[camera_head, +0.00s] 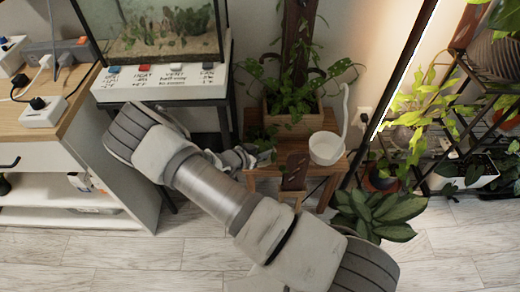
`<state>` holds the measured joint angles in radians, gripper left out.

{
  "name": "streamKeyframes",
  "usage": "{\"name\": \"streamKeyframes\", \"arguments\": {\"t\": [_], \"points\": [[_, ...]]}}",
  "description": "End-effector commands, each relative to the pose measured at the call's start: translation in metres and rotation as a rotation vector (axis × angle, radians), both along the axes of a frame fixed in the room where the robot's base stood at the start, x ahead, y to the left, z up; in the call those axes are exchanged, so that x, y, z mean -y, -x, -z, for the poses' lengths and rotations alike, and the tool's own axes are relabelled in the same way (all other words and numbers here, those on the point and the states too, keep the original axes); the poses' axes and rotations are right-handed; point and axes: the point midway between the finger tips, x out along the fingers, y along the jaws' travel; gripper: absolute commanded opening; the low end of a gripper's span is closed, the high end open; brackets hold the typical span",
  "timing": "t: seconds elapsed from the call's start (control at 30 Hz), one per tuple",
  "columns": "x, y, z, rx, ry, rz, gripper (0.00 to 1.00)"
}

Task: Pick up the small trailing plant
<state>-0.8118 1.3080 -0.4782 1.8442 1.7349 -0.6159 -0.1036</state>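A small plant with dark green leaves (262,133) sits at the left side of the wooden stool (320,172); it may be the small trailing plant. Its pot is not clearly visible. A larger plant with trailing leaves (292,97) grows in a square wooden planter at the back of the stool. My gripper (268,156) is at the stool's left edge, just in front of the small plant's leaves. Its fingers are small and partly hidden by my arm, so I cannot tell whether they are open or touch the plant.
A white watering can (327,148) stands on the stool's right side. A glass tank (160,30) stands behind my arm on the left. A wooden bench with power strips (44,111) is at far left. A broad-leaved plant (376,213) and a plant rack (455,120) are right.

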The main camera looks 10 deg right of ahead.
Motion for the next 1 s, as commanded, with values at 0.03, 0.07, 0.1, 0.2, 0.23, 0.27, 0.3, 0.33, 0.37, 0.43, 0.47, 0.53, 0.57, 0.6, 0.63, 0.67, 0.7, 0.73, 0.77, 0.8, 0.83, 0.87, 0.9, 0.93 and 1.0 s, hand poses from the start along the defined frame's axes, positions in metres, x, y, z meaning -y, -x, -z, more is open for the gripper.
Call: {"name": "streamKeyframes", "arguments": {"t": [0.03,0.07,0.1,0.2,0.23,0.27,0.3,0.33,0.37,0.43,0.47,0.53,0.57,0.6,0.63,0.67,0.7,0.73,0.77,0.8,0.83,0.87,0.9,0.93,1.0], "points": [[-0.0001,0.0001,-0.0001,0.000,0.000,0.000,0.20],[-0.0002,0.0000,-0.0001,0.000,0.000,0.000,0.15],[-0.0001,0.0001,-0.0001,0.000,0.000,0.000,0.07],[-0.0003,0.0002,-0.0001,0.000,0.000,0.000,0.00],[-0.0003,0.0002,-0.0001,0.000,0.000,0.000,0.00],[-0.0003,0.0002,0.0000,0.000,0.000,0.000,0.00],[-0.0003,0.0002,0.0000,0.000,0.000,0.000,0.00],[-0.0003,0.0002,0.0001,0.000,0.000,0.000,0.00],[-0.0004,0.0003,0.0002,-0.001,-0.001,0.000,0.00],[-0.0005,0.0004,0.0003,-0.001,-0.001,0.000,0.00],[-0.0006,0.0004,0.0004,-0.001,-0.001,0.000,0.00],[-0.0006,0.0004,0.0005,-0.001,-0.001,0.000,0.00],[-0.0007,0.0004,0.0006,-0.001,-0.002,0.000,0.00],[-0.0008,0.0004,0.0006,-0.001,-0.002,0.000,0.00],[-0.0009,0.0005,0.0007,-0.002,-0.001,0.000,0.00],[-0.0009,0.0005,0.0007,-0.002,-0.001,0.000,0.00],[-0.0009,0.0005,0.0008,-0.001,-0.001,-0.001,0.00],[-0.0010,0.0004,0.0008,-0.001,-0.001,-0.001,0.00],[-0.0010,0.0004,0.0009,-0.001,-0.001,-0.001,0.00],[-0.0011,0.0005,0.0009,-0.001,-0.001,-0.001,0.00],[-0.0011,0.0005,0.0009,-0.002,-0.002,-0.001,0.00],[-0.0011,0.0005,0.0010,-0.002,-0.002,-0.001,0.00],[-0.0012,0.0004,0.0010,-0.002,-0.002,-0.001,0.00],[-0.0012,0.0005,0.0011,-0.002,-0.002,-0.001,0.00],[-0.0013,0.0005,0.0012,-0.002,-0.002,-0.001,0.00]]}}
